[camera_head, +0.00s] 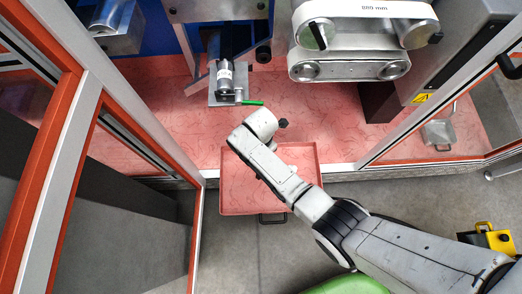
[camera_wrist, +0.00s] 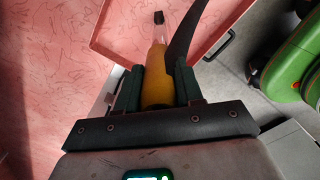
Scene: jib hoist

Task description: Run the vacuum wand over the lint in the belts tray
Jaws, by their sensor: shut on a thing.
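The vacuum wand (camera_wrist: 157,88) has an orange-yellow grip, a clear nozzle and a dark tip. My gripper (camera_wrist: 157,70) is shut on its grip, with a green-black finger on each side. A dark hose curves up beside the wand. The pinkish-red tray (camera_head: 317,168) sticks out past the cabinet's front edge; its rim also shows in the wrist view (camera_wrist: 97,46). The nozzle overlaps the tray in the wrist view; I cannot tell whether it touches. Thin dark curved marks cover tray and cabinet floor alike; I cannot single out the lint. My arm hides part of the tray and my fingers in the head view.
Orange-and-grey door frames (camera_head: 85,115) stand left, with another frame at right. A belt unit (camera_head: 350,45) and a motor with a green lever (camera_head: 252,103) stand behind the tray. A black handle (camera_head: 273,218) is on the tray's front. A yellow box (camera_head: 499,241) is at lower right.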

